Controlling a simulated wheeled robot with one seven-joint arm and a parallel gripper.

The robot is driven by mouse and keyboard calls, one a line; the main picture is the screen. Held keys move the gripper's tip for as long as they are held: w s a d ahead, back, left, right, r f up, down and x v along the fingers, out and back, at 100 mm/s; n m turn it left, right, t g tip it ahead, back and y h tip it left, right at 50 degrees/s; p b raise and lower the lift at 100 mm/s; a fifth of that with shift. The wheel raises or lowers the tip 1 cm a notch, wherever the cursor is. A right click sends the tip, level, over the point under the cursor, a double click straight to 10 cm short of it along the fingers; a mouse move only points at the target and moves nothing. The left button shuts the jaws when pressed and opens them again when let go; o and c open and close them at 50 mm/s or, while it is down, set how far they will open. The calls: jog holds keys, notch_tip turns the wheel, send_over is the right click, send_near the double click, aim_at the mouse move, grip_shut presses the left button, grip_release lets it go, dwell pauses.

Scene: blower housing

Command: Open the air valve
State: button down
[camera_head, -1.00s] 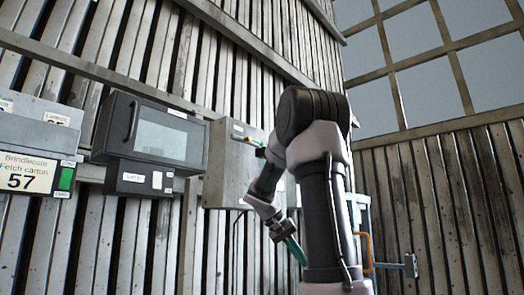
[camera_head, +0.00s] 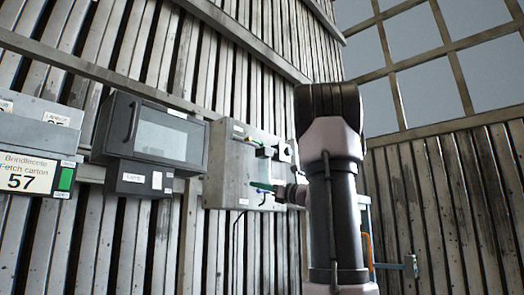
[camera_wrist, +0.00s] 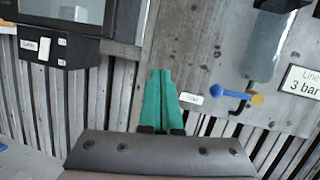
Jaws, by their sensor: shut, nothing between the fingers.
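A blue lever (camera_wrist: 232,94) with a yellow-orange round end (camera_wrist: 257,99) is on the grey panel (camera_wrist: 205,60) in the wrist view; it looks like the air valve. The lever lies nearly level, pointing left. My gripper (camera_wrist: 160,72) has green fingers pressed together, empty, left of the lever and apart from it in the picture. In the head view my gripper (camera_head: 254,185) points left in front of the grey panel (camera_head: 226,165). There, my gripper and arm cover the panel's lower right, and the lever cannot be clearly made out.
A grey cylinder (camera_wrist: 264,45) sits above the lever, and a "Line 3 bar" label (camera_wrist: 303,82) is to its right. A small white label (camera_wrist: 190,98) lies between fingers and lever. A dark windowed cabinet (camera_head: 155,135) and a "57" display (camera_head: 28,172) are further left.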

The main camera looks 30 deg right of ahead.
aim_at(259, 143)
jog(key=s+d+r+m+t+h, duration=0.2)
jog(key=d+r+m+t+h, duration=0.2)
jog(key=d+r+m+t, duration=0.25)
jog(key=shift+n+g, duration=0.35)
jog(key=shift+n, duration=0.3)
jog(key=shift+w+a+r, duration=0.25)
jog(key=shift+w+r, duration=1.15)
jog(key=shift+r, duration=0.15)
jog(key=shift+w+a+r, duration=0.2)
jog(key=shift+w+r, duration=1.2)
jog(key=shift+r, duration=0.15)
jog(key=shift+w+a+r, duration=0.25)
jog(key=shift+w+r, duration=1.15)
jog(key=shift+r, duration=0.15)
jog(key=shift+d+r+n+y, duration=0.1)
jog(key=shift+r+n+y, duration=0.7)
jog(key=shift+n, duration=0.3)
